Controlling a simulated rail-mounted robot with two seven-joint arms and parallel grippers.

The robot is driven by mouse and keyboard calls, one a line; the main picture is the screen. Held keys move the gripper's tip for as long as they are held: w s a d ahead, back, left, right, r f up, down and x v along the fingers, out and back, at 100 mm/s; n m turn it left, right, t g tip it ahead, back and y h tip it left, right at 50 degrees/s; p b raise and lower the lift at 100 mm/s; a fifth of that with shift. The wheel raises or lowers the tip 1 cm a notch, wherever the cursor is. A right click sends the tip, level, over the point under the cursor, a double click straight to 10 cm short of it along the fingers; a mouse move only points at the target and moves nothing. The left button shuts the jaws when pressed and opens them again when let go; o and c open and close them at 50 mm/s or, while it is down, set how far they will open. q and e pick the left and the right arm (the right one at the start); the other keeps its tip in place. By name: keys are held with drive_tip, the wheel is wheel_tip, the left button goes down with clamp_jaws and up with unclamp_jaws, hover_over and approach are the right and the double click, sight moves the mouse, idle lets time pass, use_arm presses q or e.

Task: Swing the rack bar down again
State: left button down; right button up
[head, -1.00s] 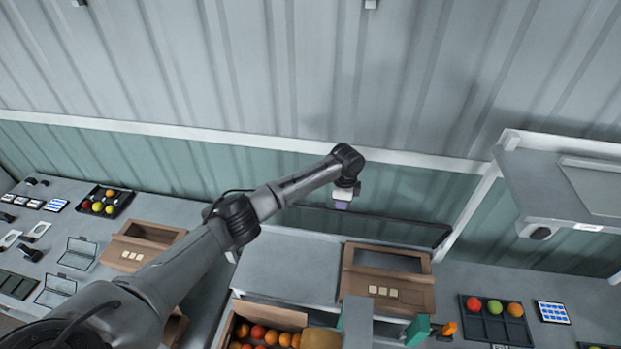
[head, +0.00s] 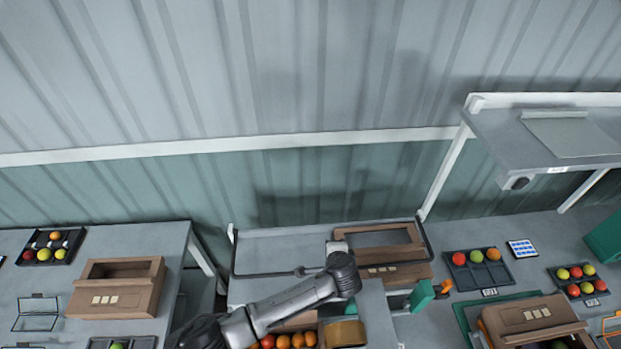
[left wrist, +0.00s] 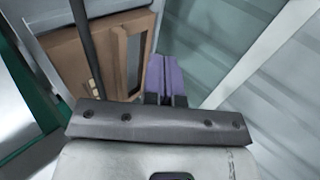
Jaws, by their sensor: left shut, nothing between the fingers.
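The rack bar (head: 262,274) is a thin dark U-shaped bar. In the head view its long side runs across the front of the grey rack top (head: 280,250), low, with its side arms reaching back to the rear corners. My left wrist covers part of it. In the left wrist view a dark rod, seemingly the bar (left wrist: 86,45), passes left of the fingers, apart from them in the picture. My left gripper (left wrist: 164,68) has purple fingers, shut and empty; the head view shows only its pale body, the fingertips hidden. My right gripper is out of view.
A brown windowed box (head: 375,240) stands on the rack top. An open carton of tomatoes (head: 290,341) is below my left arm. A teal item (head: 421,296) and a produce tray (head: 480,268) lie right. A raised grey shelf (head: 500,135) overhangs at right.

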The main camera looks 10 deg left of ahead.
use_arm(q)
drive_tip(key=shift+s+d+f+b, duration=0.1)
drive_tip(key=shift+s+f, duration=0.25)
drive_tip(key=shift+f, duration=0.4)
drive_tip(key=shift+s+d+f+b, duration=0.15)
drive_tip(key=shift+s+f, duration=0.25)
drive_tip(key=shift+f, duration=0.35)
drive_tip(key=shift+s+f+b, duration=0.1)
drive_tip(key=shift+s+f, duration=0.25)
drive_tip(key=shift+f, duration=0.4)
drive_tip(key=v, duration=1.3)
drive_tip(key=shift+s+r+b, duration=0.25)
drive_tip(key=shift+r+b, duration=0.05)
drive_tip(key=shift+b, duration=0.05)
drive_tip(key=shift+d, duration=0.1)
